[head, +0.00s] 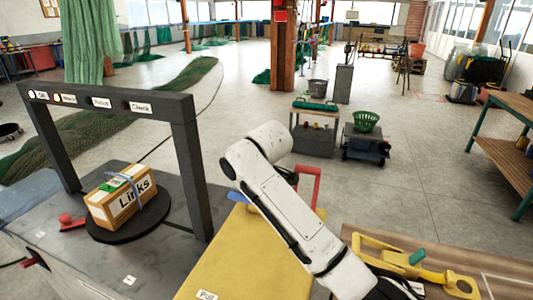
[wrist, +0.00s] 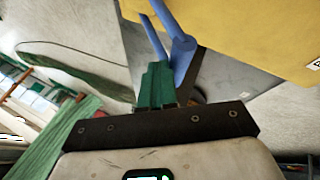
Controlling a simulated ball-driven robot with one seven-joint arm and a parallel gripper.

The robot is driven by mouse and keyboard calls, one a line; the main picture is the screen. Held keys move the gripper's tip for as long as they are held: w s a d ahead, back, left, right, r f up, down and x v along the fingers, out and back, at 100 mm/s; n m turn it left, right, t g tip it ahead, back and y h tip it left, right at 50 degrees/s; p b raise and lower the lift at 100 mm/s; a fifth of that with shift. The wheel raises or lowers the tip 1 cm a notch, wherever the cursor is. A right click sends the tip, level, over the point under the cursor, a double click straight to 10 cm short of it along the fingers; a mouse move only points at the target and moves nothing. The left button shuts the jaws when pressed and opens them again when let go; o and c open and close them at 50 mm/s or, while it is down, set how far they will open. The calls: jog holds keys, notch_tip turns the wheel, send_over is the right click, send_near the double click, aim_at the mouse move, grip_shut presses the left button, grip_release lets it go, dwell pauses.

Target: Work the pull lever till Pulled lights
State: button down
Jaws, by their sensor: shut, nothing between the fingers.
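A yellow stand (head: 235,258) in the head view bears a label reading Pull (head: 207,295). A blue bar (head: 238,197), apparently the pull lever, shows partly behind my white arm. In the wrist view the blue bar (wrist: 182,58) runs alongside the yellow surface (wrist: 235,35), close to my fingertips. My gripper (wrist: 158,70) has green fingers shut together and empty; I cannot tell whether they touch the bar. In the head view my arm hides the gripper. The dark frame carries a Pulled label (head: 102,102); the lamp beside it looks dark, while lamps further left look white.
A box marked Links (head: 128,200) sits on a dark round plate (head: 100,235) under the frame (head: 187,150). A red frame-like part (head: 312,172) stands behind my arm. A yellow tool (head: 400,258) lies on the wooden table at right.

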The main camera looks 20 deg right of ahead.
aim_at(242, 199)
jog(key=shift+s+a+f, duration=0.3)
jog(key=shift+s+f, duration=0.1)
jog(key=shift+f, duration=0.1)
jog(key=shift+s+a+f, duration=0.25)
jog(key=shift+s+f, duration=0.15)
jog(key=shift+f, duration=0.05)
jog(key=shift+s+a+f, duration=0.1)
jog(key=shift+f, duration=0.1)
jog(key=shift+w+r+p, duration=0.2)
jog(key=shift+r+p, duration=0.3)
jog(key=shift+p, duration=0.1)
jog(key=s+d+r+p, duration=0.1)
jog(key=s+d+r, duration=0.2)
jog(key=r, duration=0.8)
jog(key=shift+s, duration=0.2)
jog(key=shift+r, duration=0.1)
dwell(0.5)
